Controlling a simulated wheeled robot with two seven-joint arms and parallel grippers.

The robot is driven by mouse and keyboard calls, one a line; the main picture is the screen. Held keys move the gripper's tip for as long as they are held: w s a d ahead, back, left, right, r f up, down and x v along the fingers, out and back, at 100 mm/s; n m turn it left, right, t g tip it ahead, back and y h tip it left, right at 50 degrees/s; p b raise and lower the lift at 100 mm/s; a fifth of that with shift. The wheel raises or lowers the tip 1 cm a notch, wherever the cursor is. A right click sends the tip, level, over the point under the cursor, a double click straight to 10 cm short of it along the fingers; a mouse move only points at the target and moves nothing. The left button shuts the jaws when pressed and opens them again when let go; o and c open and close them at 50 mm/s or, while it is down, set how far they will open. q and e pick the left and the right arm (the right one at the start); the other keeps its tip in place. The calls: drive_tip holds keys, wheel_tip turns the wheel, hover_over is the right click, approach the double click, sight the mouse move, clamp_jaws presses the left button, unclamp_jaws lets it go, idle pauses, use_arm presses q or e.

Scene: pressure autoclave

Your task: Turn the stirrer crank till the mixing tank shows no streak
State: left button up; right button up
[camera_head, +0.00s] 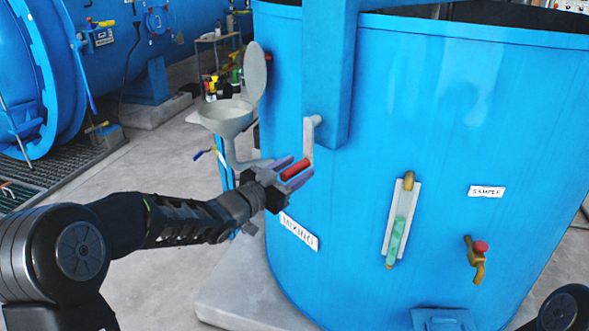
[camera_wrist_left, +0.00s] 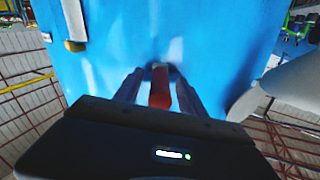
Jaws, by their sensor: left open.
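The blue mixing tank (camera_head: 420,130) fills the right half of the head view. The stirrer crank (camera_head: 308,140) hangs down from a blue column on the tank's near side, with a red handle (camera_head: 295,169) at its lower end. My left gripper (camera_head: 291,171) is open, with its fingers on either side of the red handle. In the left wrist view the red handle (camera_wrist_left: 160,90) lies between the two fingers. A sight glass (camera_head: 398,228) on the tank holds greenish liquid; I cannot make out a streak in it. My right gripper is not in view.
A grey funnel (camera_head: 226,117) with a raised lid stands left of the crank. A brass sampling tap (camera_head: 478,258) with a red knob sticks out of the tank at right. A large blue autoclave (camera_head: 100,60) lies at back left. The floor between is mostly clear.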

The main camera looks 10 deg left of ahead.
use_arm(q)
drive_tip(key=shift+c, duration=0.2)
clamp_jaws()
idle(0.3)
idle(0.8)
